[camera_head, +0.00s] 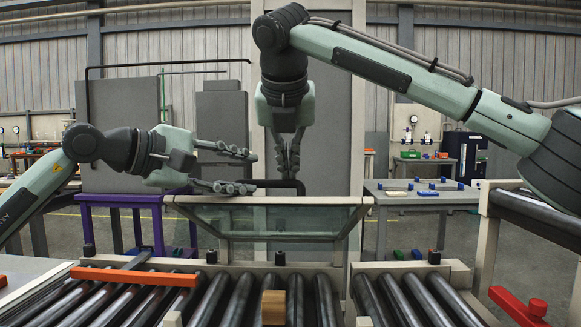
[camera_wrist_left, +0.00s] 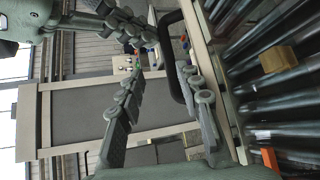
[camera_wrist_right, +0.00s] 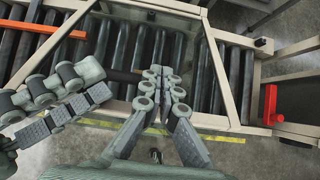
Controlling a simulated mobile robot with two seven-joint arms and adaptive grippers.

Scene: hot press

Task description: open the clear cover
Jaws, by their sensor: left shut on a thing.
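The clear cover (camera_head: 270,220) is a glass pane in a pale frame behind the rollers; it looks tilted in the head view. Its black handle (camera_head: 298,183) is at its upper edge and shows in the left wrist view (camera_wrist_left: 172,85).
A wooden block (camera_head: 273,307) lies on the roller conveyor (camera_head: 238,297). An orange bar (camera_head: 130,275) crosses the left rollers, and a red part (camera_head: 520,307) is at right. A pale upright post (camera_head: 357,120) stands behind the cover. Tables stand further back.

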